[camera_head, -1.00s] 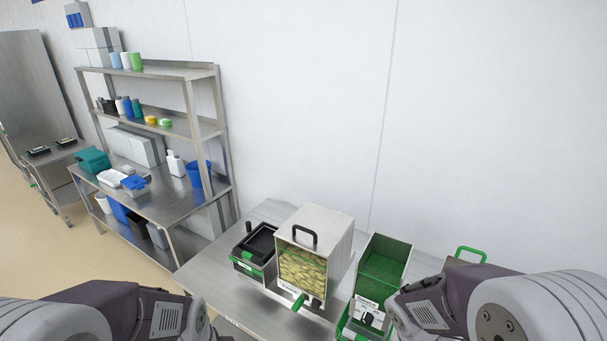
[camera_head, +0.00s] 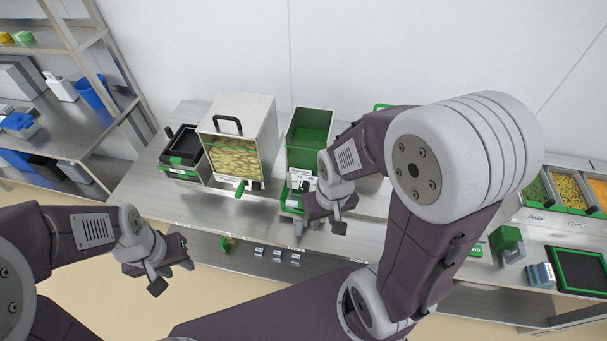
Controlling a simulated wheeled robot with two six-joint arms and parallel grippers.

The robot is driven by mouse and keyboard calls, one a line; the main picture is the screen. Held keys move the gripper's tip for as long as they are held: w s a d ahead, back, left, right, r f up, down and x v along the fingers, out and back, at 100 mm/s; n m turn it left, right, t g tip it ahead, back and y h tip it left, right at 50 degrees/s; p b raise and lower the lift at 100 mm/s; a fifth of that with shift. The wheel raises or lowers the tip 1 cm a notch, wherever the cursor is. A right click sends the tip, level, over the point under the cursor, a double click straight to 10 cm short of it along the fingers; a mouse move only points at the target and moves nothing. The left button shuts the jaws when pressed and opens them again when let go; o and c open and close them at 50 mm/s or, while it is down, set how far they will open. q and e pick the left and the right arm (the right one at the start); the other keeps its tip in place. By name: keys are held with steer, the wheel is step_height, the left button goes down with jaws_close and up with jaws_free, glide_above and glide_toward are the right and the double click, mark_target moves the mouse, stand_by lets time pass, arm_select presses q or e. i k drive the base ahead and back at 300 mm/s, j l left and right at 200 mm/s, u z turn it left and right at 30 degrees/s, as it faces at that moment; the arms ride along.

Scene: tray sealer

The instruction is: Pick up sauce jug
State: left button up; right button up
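I cannot pick out a sauce jug for certain. A green handle (camera_head: 382,107) shows at the back of the table, and what it belongs to is mostly hidden behind my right arm. My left gripper (camera_head: 173,274) is open and empty in front of the table's left part, over the floor. My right gripper (camera_head: 319,228) is open, with its fingers apart, near the table's front edge before the green bin. Nothing shows between its fingers.
A metal table (camera_head: 270,228) holds a black tray unit (camera_head: 183,150), a clear-fronted dispenser (camera_head: 236,155) with yellowish food and a green bin (camera_head: 308,135). Food bins (camera_head: 568,192), a green-topped device (camera_head: 507,239) and a black tray (camera_head: 578,268) stand right. A shelf rack (camera_head: 105,100) is left.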

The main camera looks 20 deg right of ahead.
mark_target(510, 237)
steer(key=z, duration=2.8)
